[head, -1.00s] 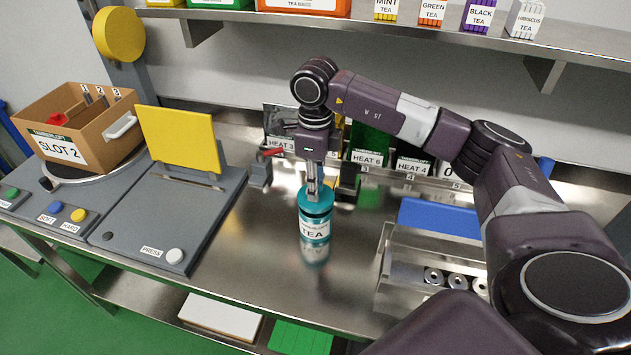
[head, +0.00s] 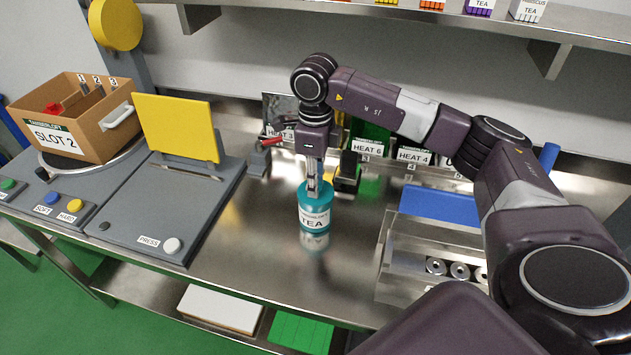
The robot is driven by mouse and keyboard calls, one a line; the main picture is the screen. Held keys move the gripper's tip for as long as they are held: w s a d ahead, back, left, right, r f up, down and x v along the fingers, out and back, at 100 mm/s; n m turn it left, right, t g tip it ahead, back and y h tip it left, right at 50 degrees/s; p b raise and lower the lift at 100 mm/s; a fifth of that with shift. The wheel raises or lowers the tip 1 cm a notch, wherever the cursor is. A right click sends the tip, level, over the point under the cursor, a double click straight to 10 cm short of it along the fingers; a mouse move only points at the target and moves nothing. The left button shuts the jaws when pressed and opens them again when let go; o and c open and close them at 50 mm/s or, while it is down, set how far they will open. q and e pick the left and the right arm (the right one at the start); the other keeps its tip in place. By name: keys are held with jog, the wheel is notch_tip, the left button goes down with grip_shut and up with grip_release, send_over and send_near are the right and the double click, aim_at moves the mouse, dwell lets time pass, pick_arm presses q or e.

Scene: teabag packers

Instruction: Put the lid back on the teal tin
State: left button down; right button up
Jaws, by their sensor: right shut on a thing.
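The teal tin (head: 314,215) stands upright on the steel table, with a white label reading TEA. Its teal lid (head: 304,189) shows at the top of the tin. My right gripper (head: 313,190) points straight down over the tin, its fingers shut at the lid. Whether the lid is fully seated on the tin is hard to tell from here. My left gripper is not in the head view.
A press with a yellow lid (head: 178,128) and a cardboard SLOT 2 box (head: 75,135) are at the left. HEAT-labelled holders (head: 367,149) stand behind the tin. A blue panel (head: 440,205) and metal fixture lie at the right. Table around the tin's front is clear.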

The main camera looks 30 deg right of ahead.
pick_arm(q)
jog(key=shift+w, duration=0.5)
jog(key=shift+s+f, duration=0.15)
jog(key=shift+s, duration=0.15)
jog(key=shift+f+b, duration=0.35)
jog(key=shift+b, duration=0.1)
pick_arm(e)
jog(key=shift+f, duration=0.15)
dwell(0.6)
dwell(0.3)
jog(key=o, duration=1)
jog(key=shift+o, duration=0.4)
jog(key=o, duration=0.4)
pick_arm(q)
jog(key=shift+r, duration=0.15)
pick_arm(e)
jog(key=shift+o, duration=0.2)
